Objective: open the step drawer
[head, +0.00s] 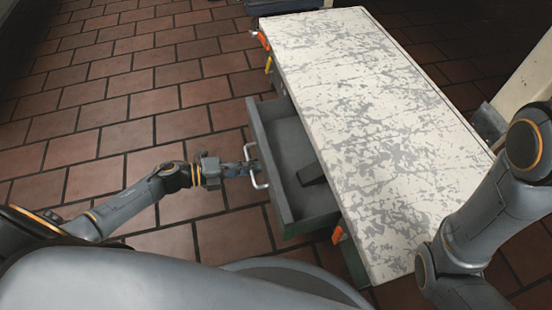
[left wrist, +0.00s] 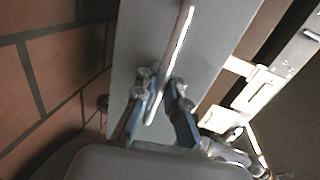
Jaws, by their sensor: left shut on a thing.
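The step drawer (head: 288,222) is pulled out from the left side of the white-and-grey topped bench. Its grey inside shows in the head view. Its pale bar handle (head: 262,184) is on the drawer's left-facing front, and the handle also shows in the left wrist view (left wrist: 182,42) against the grey drawer front (left wrist: 225,30). My left gripper (head: 250,165) reaches in from the left and is shut on the handle; its blue-grey fingers (left wrist: 162,92) sit either side of the bar. My right arm stands at the right; its gripper is out of view.
The bench top (head: 365,110) is bare. A dark flat item (head: 312,172) lies in the drawer. Orange and yellow items (head: 263,41) hang on the bench's left side, with another orange one (head: 338,235) near the front. Open tiled floor (head: 130,90) lies to the left.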

